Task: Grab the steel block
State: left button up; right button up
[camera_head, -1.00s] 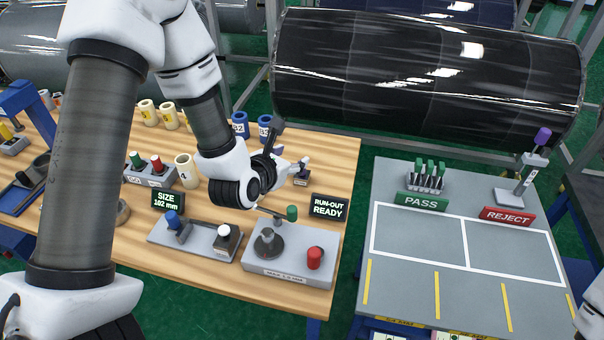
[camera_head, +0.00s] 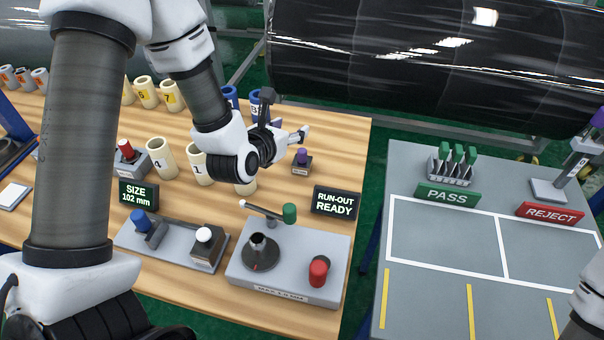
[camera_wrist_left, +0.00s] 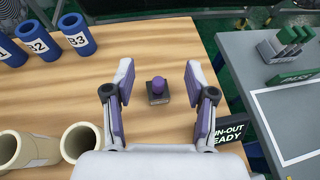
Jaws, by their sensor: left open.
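The steel block (camera_head: 301,168) is a small dark block with a purple knob on top, upright on the wooden table behind the RUN-OUT READY sign (camera_head: 335,202). It also shows in the left wrist view (camera_wrist_left: 158,98), centred between my finger pads and apart from both. My left gripper (camera_head: 291,138) is open and empty, with its fingers pointing toward the block. In the left wrist view the two purple-padded fingers (camera_wrist_left: 158,78) stand wide on either side of it. My right gripper is not in view.
Cream rolls (camera_head: 200,163) and blue rolls (camera_head: 230,98) stand near my left arm. A fixture with a green-knobbed lever (camera_head: 289,213) sits in front. The grey PASS/REJECT table (camera_head: 430,235) is to the right, across a gap. Bare wood surrounds the block.

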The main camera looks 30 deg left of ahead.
pick_arm(q)
jog(key=b, duration=0.9)
send_near(300, 156)
jog(key=x, duration=0.3)
jog(key=shift+w+r, duration=0.1)
jog(key=shift+w, duration=0.2)
jog(key=shift+w+f, duration=0.1)
jog(key=shift+f, duration=0.15)
jog(key=p+x, duration=0.2)
jog(key=x, duration=0.5)
jog(key=shift+w, duration=0.1)
jog(key=shift+w+f, duration=0.2)
jog(key=shift+w, duration=0.05)
jog(key=shift+r, duration=0.15)
grip_shut()
